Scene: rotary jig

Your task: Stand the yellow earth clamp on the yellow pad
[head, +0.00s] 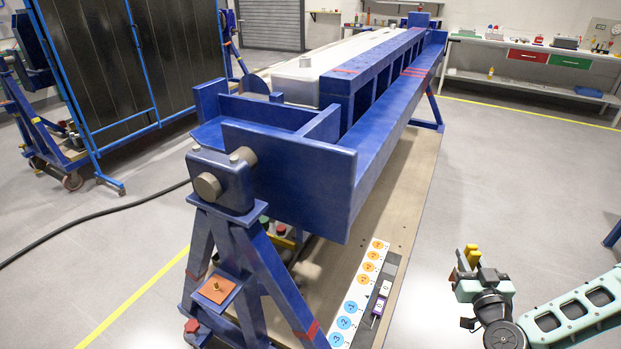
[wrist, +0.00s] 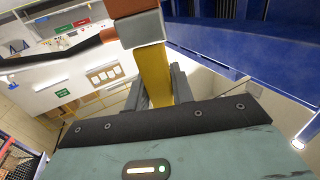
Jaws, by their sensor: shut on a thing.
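The yellow earth clamp (head: 472,252) is in my gripper (head: 468,268) at the lower right of the head view, clear of the blue jig. In the wrist view the clamp's yellow body (wrist: 152,76) stands between the two grey fingers of my gripper (wrist: 160,92), which are shut on it. A grey and reddish-brown block tops the clamp there, with a dark cable-like strip running left from it. I cannot make out a yellow pad in either view. An orange-brown plate (head: 228,287) with a brass stud lies on the near jig stand.
The long blue rotary jig (head: 290,168) fills the middle of the head view on its A-frame stand (head: 262,270). A strip with numbered orange and blue discs (head: 361,290) lies on the floor board. A workbench (head: 530,48) stands at the back right. The floor right of the jig is open.

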